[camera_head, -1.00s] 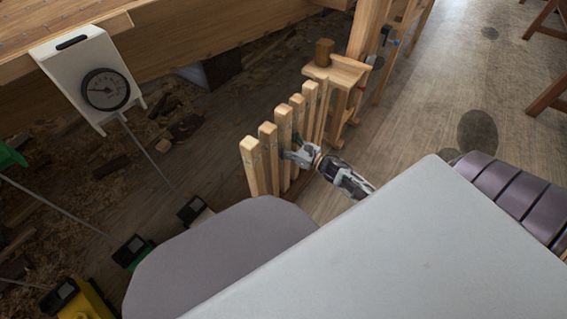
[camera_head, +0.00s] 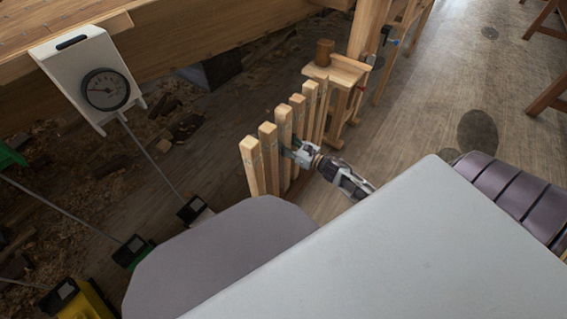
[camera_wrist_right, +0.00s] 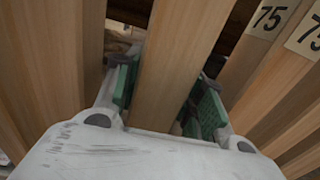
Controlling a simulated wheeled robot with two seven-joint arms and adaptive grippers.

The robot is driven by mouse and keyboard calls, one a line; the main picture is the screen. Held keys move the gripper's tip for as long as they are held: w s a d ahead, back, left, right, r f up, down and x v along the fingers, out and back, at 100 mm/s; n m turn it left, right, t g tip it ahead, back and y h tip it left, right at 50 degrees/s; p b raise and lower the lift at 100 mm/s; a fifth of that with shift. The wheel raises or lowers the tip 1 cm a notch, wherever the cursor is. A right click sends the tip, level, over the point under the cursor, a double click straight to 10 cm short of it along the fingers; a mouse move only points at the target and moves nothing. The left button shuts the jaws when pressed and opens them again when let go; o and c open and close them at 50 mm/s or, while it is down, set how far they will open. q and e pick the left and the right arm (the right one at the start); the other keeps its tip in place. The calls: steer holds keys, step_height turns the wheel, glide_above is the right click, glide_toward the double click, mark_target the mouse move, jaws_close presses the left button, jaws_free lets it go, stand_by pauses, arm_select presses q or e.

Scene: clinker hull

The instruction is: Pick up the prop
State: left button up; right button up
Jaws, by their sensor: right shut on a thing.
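Several square wooden props stand upright in a row in the head view. My right gripper (camera_head: 291,150) is at the third prop from the near end (camera_head: 284,135). In the right wrist view this prop (camera_wrist_right: 180,62) runs between the green finger pads of my right gripper (camera_wrist_right: 167,92), which is shut on it. The prop still stands in line with its neighbours. Its lower end is largely hidden. Neighbouring props (camera_head: 252,165) stand close on both sides. My left gripper is not in view.
A small wooden stand (camera_head: 338,72) with a mallet-like block (camera_head: 323,52) is just beyond the row. The timber hull (camera_head: 215,38) crosses the top. Props right in the wrist view carry "75" labels (camera_wrist_right: 268,18).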

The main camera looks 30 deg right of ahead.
mark_target(283, 108)
jaws_close()
steer(key=shift+r, duration=0.2)
steer(key=shift+r+p, duration=0.45)
steer(key=shift+r, duration=0.3)
steer(key=shift+r+p, duration=0.4)
steer(key=shift+r, duration=0.55)
step_height(283, 108, up, 13)
steer(key=p, duration=0.5)
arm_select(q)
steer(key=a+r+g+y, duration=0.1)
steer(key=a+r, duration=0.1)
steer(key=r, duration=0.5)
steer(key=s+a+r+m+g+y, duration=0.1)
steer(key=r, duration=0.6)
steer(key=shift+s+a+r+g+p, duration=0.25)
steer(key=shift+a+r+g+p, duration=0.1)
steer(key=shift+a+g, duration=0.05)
arm_select(e)
steer(key=shift+r, duration=0.65)
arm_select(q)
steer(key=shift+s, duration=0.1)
